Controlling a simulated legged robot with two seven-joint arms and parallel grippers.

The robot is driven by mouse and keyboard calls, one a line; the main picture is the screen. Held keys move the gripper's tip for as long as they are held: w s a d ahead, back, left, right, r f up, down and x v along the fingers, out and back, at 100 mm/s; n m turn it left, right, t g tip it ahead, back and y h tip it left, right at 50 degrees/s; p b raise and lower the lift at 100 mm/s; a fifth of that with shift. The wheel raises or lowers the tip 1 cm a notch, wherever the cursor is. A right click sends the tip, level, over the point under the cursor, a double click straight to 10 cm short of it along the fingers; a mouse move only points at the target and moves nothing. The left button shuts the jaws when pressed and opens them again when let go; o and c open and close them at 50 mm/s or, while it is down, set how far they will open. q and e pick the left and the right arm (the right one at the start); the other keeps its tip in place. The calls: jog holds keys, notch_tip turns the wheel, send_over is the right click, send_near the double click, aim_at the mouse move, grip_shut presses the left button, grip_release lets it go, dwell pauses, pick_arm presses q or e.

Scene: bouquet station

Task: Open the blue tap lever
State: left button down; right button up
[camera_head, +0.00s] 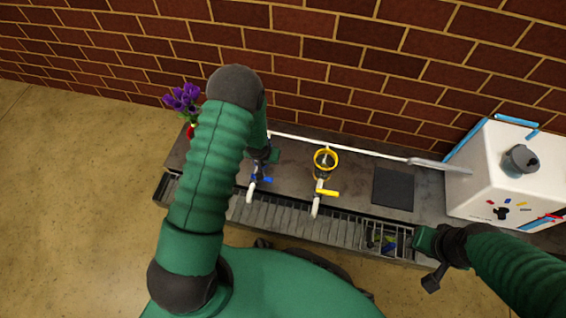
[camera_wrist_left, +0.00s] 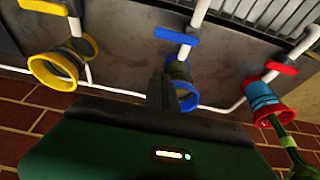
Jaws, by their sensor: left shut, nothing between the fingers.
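The blue tap lever (camera_wrist_left: 176,36) sits on a white spout pipe and lies crosswise to it in the left wrist view. It also shows small and partly covered in the head view (camera_head: 263,179). My left gripper (camera_wrist_left: 161,88) is shut and empty. Its fingertips appear in front of a blue-rimmed cup (camera_wrist_left: 187,97), apart from the lever in the picture. Whether they touch the cup cannot be told. In the head view my left gripper (camera_head: 264,155) is above the bench behind the blue tap. My right gripper (camera_head: 424,242) is at the wire basket; its fingers are unclear.
A yellow tap lever (camera_head: 327,193) and yellow-rimmed cup (camera_head: 326,153) stand right of the blue tap. A red lever (camera_wrist_left: 281,68) and red-rimmed vase (camera_wrist_left: 266,101) with purple flowers (camera_head: 182,97) are left. A wire basket (camera_head: 370,242) and white box (camera_head: 490,165) are right.

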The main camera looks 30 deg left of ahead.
pick_arm(q)
jog(key=b+x, duration=0.7)
jog(key=x, duration=0.4)
jog(key=s+b, duration=0.1)
jog(key=s+d+b, duration=0.1)
jog(key=s, duration=0.1)
jog(key=shift+s+r, duration=0.3)
jog(key=shift+s, duration=0.2)
jog(key=shift+r, duration=0.1)
